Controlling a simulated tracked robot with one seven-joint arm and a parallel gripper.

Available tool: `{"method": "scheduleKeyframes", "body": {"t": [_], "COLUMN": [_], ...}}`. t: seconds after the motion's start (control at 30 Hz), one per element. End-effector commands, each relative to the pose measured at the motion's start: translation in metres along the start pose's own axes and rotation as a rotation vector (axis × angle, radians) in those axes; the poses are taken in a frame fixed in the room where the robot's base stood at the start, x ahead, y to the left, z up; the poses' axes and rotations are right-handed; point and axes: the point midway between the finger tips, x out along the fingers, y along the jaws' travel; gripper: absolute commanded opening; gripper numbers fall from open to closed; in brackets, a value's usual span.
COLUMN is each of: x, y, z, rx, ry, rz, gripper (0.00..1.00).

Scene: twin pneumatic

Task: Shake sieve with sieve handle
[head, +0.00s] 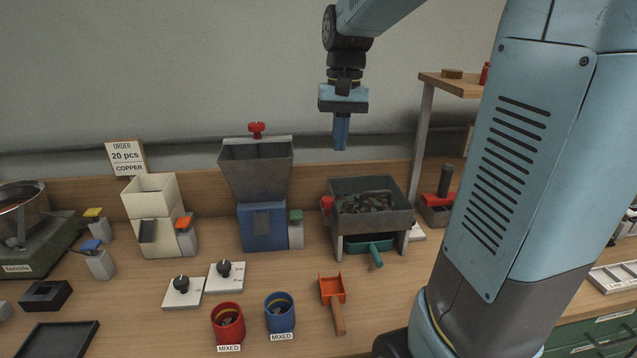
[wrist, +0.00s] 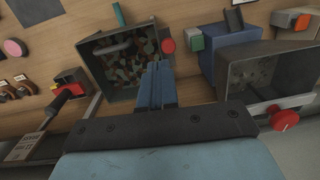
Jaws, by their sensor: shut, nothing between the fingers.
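The sieve (head: 372,220) is a grey box on legs at the back of the bench, right of centre in the head view. It holds many small brown, grey and green pieces. A red knob (head: 327,204) sticks out on its left side, and a dark curved bar crosses its inside; I cannot tell which is the sieve handle. In the wrist view the sieve (wrist: 122,91) lies at upper left, its red knob (wrist: 168,46) beside it. My gripper (head: 340,147) is shut and empty, pointing down above the sieve's rear left, apart from it. It also shows in the wrist view (wrist: 157,84).
A teal tray (head: 368,246) sits under the sieve. A grey hopper on a blue base (head: 262,225) stands left of it. An orange scoop (head: 332,290) and red (head: 228,325) and blue (head: 280,313) cups lie in front. A shelf post (head: 421,140) rises at right.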

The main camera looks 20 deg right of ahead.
Motion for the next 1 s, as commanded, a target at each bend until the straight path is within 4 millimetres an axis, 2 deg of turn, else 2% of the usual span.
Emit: {"method": "scheduleKeyframes", "body": {"t": [0.03,0.2,0.5,0.77,1.0], "x": [0.004,0.016,0.037,0.047,0.077], "y": [-0.001,-0.006,-0.010,-0.011,-0.011], "z": [-0.012,-0.046,-0.090,-0.098,-0.088], "rx": [0.013,0.059,0.117,0.131,0.131], "ry": [-0.032,-0.135,-0.270,-0.302,-0.303], "rz": [0.002,0.008,0.020,0.023,0.023], "gripper": [0.00,0.00,0.00,0.00,0.00]}}
